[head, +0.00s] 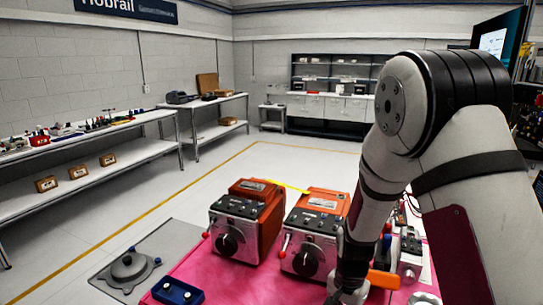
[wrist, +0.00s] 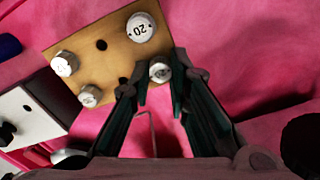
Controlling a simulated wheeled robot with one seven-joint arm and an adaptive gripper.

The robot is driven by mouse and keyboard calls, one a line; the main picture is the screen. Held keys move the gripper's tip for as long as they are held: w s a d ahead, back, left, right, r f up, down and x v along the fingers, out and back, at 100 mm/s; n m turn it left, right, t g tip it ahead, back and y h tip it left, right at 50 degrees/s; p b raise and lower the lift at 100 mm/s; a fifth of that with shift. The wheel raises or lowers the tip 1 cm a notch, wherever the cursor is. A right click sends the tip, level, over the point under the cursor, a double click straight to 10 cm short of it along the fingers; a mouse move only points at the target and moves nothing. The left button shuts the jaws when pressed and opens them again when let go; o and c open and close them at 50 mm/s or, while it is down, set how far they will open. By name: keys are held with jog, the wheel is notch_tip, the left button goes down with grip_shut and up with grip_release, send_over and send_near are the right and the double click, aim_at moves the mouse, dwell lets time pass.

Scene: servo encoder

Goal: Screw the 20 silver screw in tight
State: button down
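In the wrist view, a silver screw (wrist: 141,27) with a round white top marked 20 stands at the upper edge of a tan plate (wrist: 120,50). Another silver screw (wrist: 160,72) is at the plate's lower right edge, between my fingertips; its marking is too small to read. My gripper (wrist: 160,84) has a finger on each side of this screw, with a small gap showing, and looks open. Two more silver screws, one at the left (wrist: 64,63) and one lower (wrist: 90,96), are on the plate. In the head view, my gripper (head: 348,290) is low, mostly hidden by my arm.
The plate has dark open holes. A thin bent grey rod (wrist: 153,130) shows between my fingers over the pink cloth (wrist: 240,50). A white block (wrist: 30,118) is at the left. In the head view, two orange-and-black units (head: 245,222) (head: 312,235) stand left of my arm.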

jog(key=shift+r+p, duration=1.25)
jog(key=shift+r, duration=1.3)
